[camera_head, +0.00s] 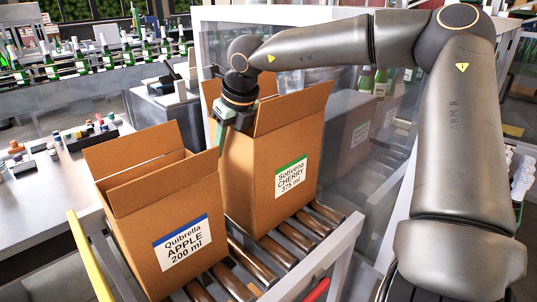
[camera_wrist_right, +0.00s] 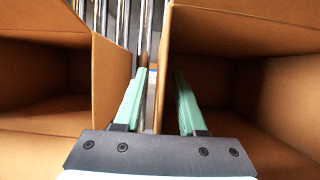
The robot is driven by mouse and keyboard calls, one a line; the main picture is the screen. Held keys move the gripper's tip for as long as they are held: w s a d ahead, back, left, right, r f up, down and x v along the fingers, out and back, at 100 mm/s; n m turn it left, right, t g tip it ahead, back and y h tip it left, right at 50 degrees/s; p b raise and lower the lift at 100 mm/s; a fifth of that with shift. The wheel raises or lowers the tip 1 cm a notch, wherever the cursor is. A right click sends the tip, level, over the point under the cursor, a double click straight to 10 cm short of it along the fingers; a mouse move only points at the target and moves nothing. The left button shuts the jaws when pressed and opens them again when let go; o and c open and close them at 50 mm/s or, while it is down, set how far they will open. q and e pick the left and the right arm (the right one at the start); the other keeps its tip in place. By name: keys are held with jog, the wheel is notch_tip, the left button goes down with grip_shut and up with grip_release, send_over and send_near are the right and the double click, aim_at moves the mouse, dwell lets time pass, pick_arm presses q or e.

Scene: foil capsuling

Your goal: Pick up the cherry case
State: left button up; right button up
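The cherry case (camera_head: 250,185) is an open-topped brown cardboard box with a green-striped "Sotivena CHERRY 375 ml" label (camera_head: 291,177). It stands upright on a roller conveyor, right of the apple case (camera_head: 160,225). My right gripper (camera_head: 223,140) points down at the cherry case's upper left edge. In the right wrist view the right gripper (camera_wrist_right: 157,95) is open, its green fingers apart. The edge of the right-hand box's wall (camera_wrist_right: 166,50) shows between them; contact cannot be told. My left gripper is not in view.
The apple case stands close on the left, with a narrow gap showing the rollers (camera_wrist_right: 148,25). A clear-panelled enclosure (camera_head: 350,150) stands behind and right. A grey table (camera_head: 50,190) with small items lies left. A yellow rail (camera_head: 90,258) runs at the conveyor's left.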

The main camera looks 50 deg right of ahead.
jog(key=shift+c, duration=0.2)
grip_shut()
dwell(1.3)
